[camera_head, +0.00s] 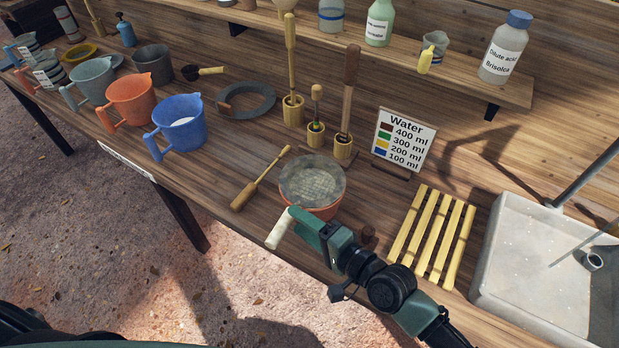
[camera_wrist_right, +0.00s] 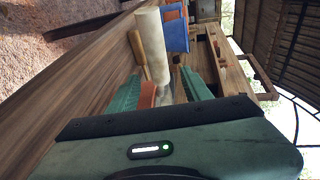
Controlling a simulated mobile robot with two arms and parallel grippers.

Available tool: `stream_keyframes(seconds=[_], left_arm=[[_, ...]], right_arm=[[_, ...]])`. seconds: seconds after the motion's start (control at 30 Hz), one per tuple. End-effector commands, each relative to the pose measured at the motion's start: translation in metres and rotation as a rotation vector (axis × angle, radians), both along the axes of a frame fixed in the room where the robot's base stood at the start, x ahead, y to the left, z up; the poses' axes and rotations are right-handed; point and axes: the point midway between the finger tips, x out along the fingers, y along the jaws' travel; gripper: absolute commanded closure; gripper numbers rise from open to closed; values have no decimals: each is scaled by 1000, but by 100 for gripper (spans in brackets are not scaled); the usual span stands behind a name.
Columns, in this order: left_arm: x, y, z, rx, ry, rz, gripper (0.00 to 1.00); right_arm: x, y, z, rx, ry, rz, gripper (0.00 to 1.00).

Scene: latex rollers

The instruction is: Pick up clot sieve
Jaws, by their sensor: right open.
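The clot sieve, a round grey mesh (camera_head: 312,182) with a pale cylindrical handle (camera_head: 279,229), rests on top of an orange bowl (camera_head: 322,212) near the table's front edge. Its handle points toward the front left. My right gripper (camera_head: 303,221) is at the handle, partly hiding where handle and rim meet. In the right wrist view, the pale handle (camera_wrist_right: 151,45) shows between the two green fingers of the open gripper (camera_wrist_right: 160,90); contact cannot be told. My left gripper is not in view.
A wooden-handled tool (camera_head: 262,178) lies left of the sieve. A blue jug (camera_head: 180,128) stands further left. Wooden tools in holders and a water sign (camera_head: 403,140) stand behind. A yellow slatted rack (camera_head: 432,235) and a pale sink (camera_head: 535,265) are to the right.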

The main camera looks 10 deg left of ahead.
Motion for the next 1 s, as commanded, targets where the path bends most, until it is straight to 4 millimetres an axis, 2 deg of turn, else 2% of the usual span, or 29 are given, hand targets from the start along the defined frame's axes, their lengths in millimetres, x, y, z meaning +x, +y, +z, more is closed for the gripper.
stream_keyframes(seconds=[0.13, 0.3, 0.4, 0.6, 0.83, 0.87, 1.0], left_arm=[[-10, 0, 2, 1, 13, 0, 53], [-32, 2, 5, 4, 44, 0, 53], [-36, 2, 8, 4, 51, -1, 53], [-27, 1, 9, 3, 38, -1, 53], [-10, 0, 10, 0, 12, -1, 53], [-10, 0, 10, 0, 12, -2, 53], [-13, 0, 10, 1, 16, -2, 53]], right_arm=[[9, 14, -2, 2, -1, 0, 51], [20, 29, -6, -1, -2, 0, 51], [29, 41, -10, -2, -3, 1, 51], [40, 60, -16, 0, -1, 0, 51], [41, 61, -17, -1, -1, -1, 51], [41, 60, -17, -1, -1, -1, 53], [41, 60, -17, -1, -1, -1, 92]])
